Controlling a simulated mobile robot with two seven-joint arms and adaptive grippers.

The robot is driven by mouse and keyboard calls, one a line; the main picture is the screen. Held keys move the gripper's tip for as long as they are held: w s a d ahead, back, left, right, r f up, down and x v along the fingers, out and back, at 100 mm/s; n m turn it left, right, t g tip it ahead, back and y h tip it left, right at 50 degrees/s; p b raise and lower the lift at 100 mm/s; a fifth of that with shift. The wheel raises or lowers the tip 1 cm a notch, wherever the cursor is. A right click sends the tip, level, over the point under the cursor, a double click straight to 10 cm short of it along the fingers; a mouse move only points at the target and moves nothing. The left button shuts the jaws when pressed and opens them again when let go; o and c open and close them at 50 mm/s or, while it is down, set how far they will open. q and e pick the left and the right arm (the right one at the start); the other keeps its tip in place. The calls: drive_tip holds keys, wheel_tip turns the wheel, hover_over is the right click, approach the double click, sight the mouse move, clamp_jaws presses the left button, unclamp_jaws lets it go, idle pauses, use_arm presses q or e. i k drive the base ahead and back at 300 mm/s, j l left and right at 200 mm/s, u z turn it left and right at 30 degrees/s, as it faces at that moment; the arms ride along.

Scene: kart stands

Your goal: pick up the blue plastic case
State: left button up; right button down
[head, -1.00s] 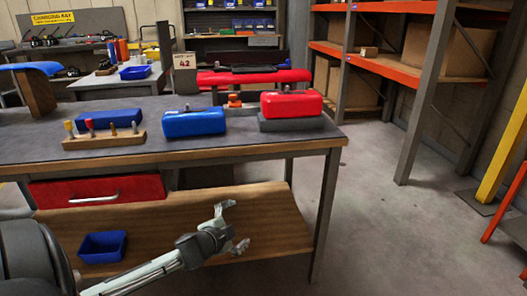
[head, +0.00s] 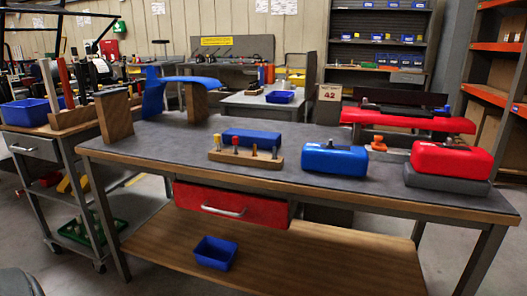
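A blue plastic case (head: 334,160) with a dark latch or handle on top lies flat on the grey top of the workbench (head: 300,183), right of centre. A second, flatter blue block (head: 252,137) lies behind a wooden tool holder (head: 245,159) to its left; I cannot tell whether it is also a case. Neither of my grippers shows in the head view.
A red case (head: 450,160) on a grey base stands right of the blue case, with an orange part (head: 378,144) between them. A blue bin (head: 214,252) sits on the lower shelf. A cart (head: 45,150) stands at left.

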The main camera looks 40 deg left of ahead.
sight(341, 160)
drive_tip(key=i+u, duration=0.4)
drive_tip(key=i+l+u, duration=0.1)
drive_tip(key=i+u, duration=0.25)
drive_tip(key=i+l+u, duration=0.2)
drive_tip(key=u, duration=0.2)
drive_tip(key=i+l, duration=0.3)
drive_tip(key=i, duration=0.15)
drive_tip(key=k+l+z, duration=0.2)
drive_tip(key=k, duration=0.45)
drive_tip(key=z, duration=0.45)
drive_tip(key=j+z, duration=0.1)
drive_tip(key=z, duration=0.75)
drive_tip(key=j+z, duration=0.1)
drive_tip(key=z, duration=0.35)
drive_tip(key=k+j+z, duration=0.1)
drive_tip(key=k+j, duration=0.15)
drive_tip(key=j, duration=0.2)
drive_tip(key=k+j+z, duration=0.1)
drive_tip(key=k+j, duration=0.2)
drive_tip(key=j, duration=0.15)
